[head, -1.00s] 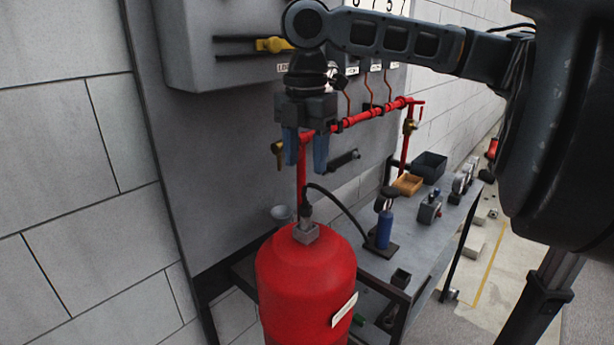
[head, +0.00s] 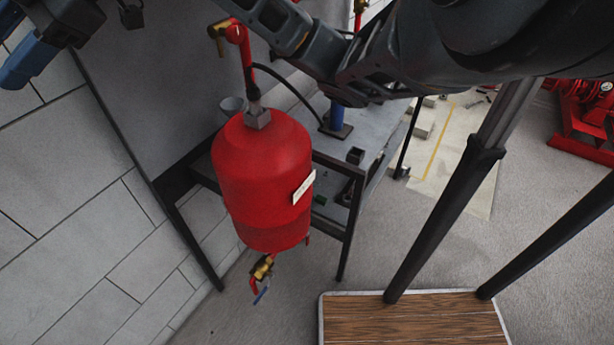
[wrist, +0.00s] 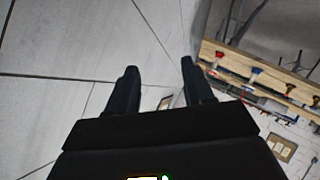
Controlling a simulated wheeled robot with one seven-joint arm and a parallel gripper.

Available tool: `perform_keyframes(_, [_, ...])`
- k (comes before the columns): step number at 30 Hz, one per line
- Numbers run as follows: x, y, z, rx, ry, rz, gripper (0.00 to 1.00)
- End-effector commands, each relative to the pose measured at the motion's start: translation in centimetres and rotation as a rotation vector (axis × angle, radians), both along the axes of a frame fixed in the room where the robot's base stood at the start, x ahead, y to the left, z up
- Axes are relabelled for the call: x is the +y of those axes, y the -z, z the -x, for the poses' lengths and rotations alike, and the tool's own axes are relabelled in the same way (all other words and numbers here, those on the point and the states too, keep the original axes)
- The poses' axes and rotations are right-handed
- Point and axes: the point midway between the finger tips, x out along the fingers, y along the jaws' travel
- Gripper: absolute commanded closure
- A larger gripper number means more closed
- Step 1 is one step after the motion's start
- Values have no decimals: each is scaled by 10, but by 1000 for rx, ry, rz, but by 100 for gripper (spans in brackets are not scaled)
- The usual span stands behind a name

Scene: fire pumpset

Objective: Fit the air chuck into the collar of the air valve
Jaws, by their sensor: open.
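A red tank (head: 262,180) stands upright in the head view. On its top is a grey block (head: 257,117), seemingly the collar of the air valve. A dark fitting on a black hose, seemingly the air chuck (head: 253,96), stands upright right above the block. I cannot tell whether it sits inside the collar or only rests on it. My gripper (head: 10,50) is at the upper left edge of the head view, partly cut off, well away from the tank. In the wrist view its fingers (wrist: 158,70) are apart with nothing between them.
The black hose (head: 292,84) runs to a blue pump (head: 336,115) on the grey bench (head: 372,125). A red pipe with a brass valve (head: 216,35) rises behind the tank. A drain valve (head: 262,268) hangs below it. A block wall (head: 60,190) fills the left.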

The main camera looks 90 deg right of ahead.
Motion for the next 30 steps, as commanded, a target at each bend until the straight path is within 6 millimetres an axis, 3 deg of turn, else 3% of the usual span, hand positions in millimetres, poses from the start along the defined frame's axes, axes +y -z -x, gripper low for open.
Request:
perform_keyframes(1, [18,-7,-10,-57,0,-80,48])
perform_keyframes(6, [54,-28,-34,-218,43,-323,48])
perform_keyframes(14, [89,-32,-48,-364,165,-700,48])
perform_keyframes(20, [105,-3,-42,-398,307,-946,48])
perform_keyframes(26, [121,51,-20,-378,479,-1117,48])
perform_keyframes(30, [134,96,7,-343,605,-1178,48])
